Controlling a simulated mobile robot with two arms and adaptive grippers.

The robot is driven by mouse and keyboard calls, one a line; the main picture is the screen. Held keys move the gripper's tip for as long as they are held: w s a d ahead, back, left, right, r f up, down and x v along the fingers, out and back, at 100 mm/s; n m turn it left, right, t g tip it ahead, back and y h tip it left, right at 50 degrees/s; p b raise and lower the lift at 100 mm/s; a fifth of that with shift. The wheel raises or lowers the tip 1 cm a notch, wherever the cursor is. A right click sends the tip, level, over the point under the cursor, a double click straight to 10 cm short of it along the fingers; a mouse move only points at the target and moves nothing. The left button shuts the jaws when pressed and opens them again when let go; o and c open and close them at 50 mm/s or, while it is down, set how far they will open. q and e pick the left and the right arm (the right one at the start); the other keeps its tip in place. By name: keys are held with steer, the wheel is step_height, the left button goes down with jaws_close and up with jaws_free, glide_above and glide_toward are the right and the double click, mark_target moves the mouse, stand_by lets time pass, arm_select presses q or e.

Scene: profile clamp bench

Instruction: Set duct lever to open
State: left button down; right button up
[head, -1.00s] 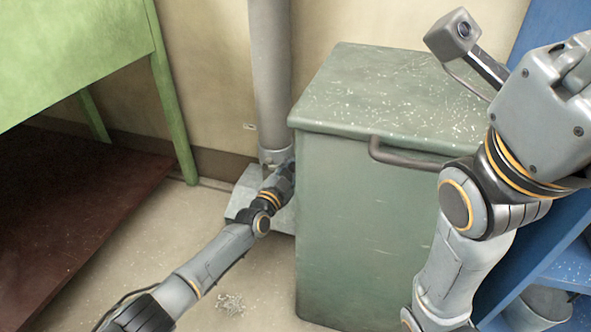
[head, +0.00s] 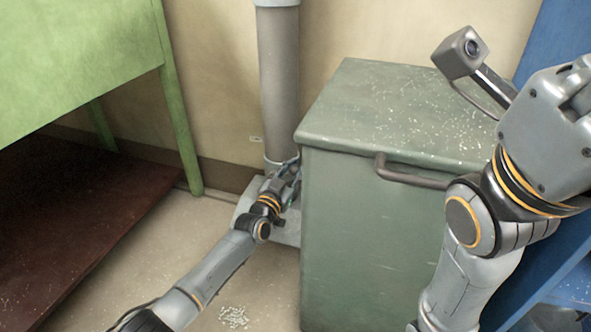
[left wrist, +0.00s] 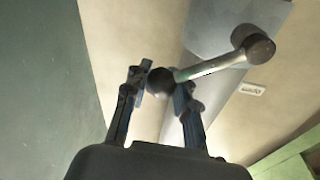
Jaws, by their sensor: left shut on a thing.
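The duct (head: 279,95) is a grey vertical pipe against the back wall, left of the green cabinet. Its lever (left wrist: 212,67) shows in the left wrist view as a light metal bar. The bar runs from a dark round hub (left wrist: 259,48) to a dark round knob (left wrist: 160,82). My left gripper (left wrist: 162,80) is shut on the lever at its knob end, with a finger on either side. In the head view my left gripper (head: 289,172) is at the duct's lower end, and the lever is hidden there. My right arm is at the right; its fingers are out of frame.
The green cabinet (head: 360,230) with a dark handle (head: 410,178) stands close to the right of my left gripper. A green table (head: 75,60) is at left. Metal bits (head: 233,317) lie on the floor. A small label (left wrist: 251,88) is on the wall beside the duct.

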arm_select(q)
steer(key=shift+s+f, duration=0.1)
steer(key=shift+f, duration=0.35)
steer(key=c, duration=1.1)
jaws_free()
steer(key=shift+o, duration=0.3)
steer(key=shift+r, duration=0.2)
steer(key=v, duration=1.2)
steer(key=shift+a, duration=0.1)
steer(key=shift+c, duration=0.4)
